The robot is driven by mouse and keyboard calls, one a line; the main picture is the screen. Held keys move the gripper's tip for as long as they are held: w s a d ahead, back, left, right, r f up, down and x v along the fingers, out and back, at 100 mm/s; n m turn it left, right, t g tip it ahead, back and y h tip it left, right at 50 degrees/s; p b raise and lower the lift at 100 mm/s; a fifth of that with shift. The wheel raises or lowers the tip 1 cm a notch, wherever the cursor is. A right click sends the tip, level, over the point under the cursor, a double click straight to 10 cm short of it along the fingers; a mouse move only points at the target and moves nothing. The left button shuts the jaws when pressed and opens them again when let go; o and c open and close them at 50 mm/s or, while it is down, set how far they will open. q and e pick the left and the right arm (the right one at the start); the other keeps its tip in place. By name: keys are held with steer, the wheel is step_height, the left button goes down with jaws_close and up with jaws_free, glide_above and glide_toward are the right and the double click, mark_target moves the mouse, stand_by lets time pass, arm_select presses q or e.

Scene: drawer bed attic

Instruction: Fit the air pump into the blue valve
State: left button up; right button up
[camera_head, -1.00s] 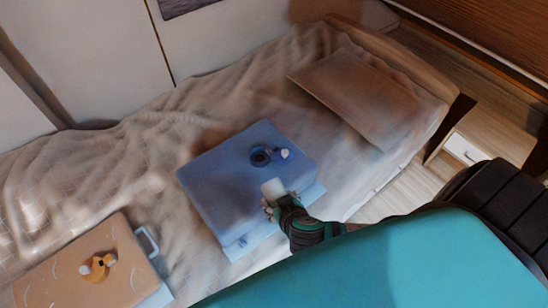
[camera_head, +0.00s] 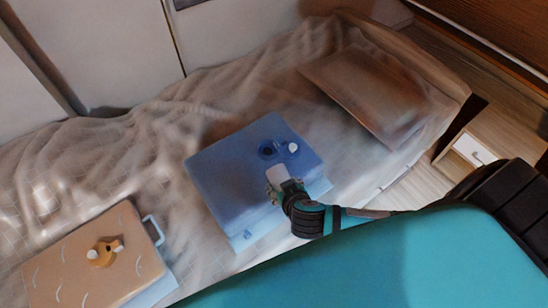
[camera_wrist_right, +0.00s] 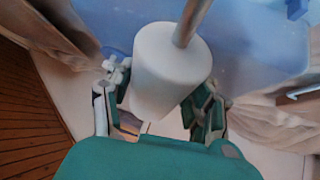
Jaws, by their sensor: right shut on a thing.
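The blue valve (camera_head: 268,151) is a dark round ring with an open hole on top of a blue box (camera_head: 225,175), with a white cap (camera_head: 293,147) beside it. My right gripper (camera_head: 277,184) is shut on the white air pump (camera_head: 276,174) near the box's front right edge, short of the valve. In the right wrist view the pump (camera_wrist_right: 168,75) sits between the fingers of my right gripper (camera_wrist_right: 165,108), with a grey rod pointing up and away over the blue surface. The pump and valve are apart. My left gripper is not in view.
An orange box (camera_head: 75,265) with an orange valve (camera_head: 101,254) and a handle lies at the lower left on the bed (camera_head: 120,150). A pillow (camera_head: 372,95) lies at the back right. A nightstand (camera_head: 480,145) stands at the right.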

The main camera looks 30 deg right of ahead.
steer(key=w, duration=0.3)
steer(key=w+d, duration=0.1)
steer(key=w, duration=0.2)
steer(key=w+d+p, duration=0.1)
steer(key=w, duration=0.1)
steer(key=shift+w+d+f, duration=0.2)
steer(key=shift+w+f, duration=0.2)
steer(key=shift+w+d, duration=0.15)
steer(key=shift+w, duration=0.45)
step_height(320, 180, down, 2)
steer(key=shift+f+p, duration=0.25)
steer(key=shift+p, duration=0.2)
steer(key=shift+f, duration=0.4)
steer(key=shift+f, duration=0.1)
steer(key=o, duration=1.4)
steer(key=shift+s, duration=0.1)
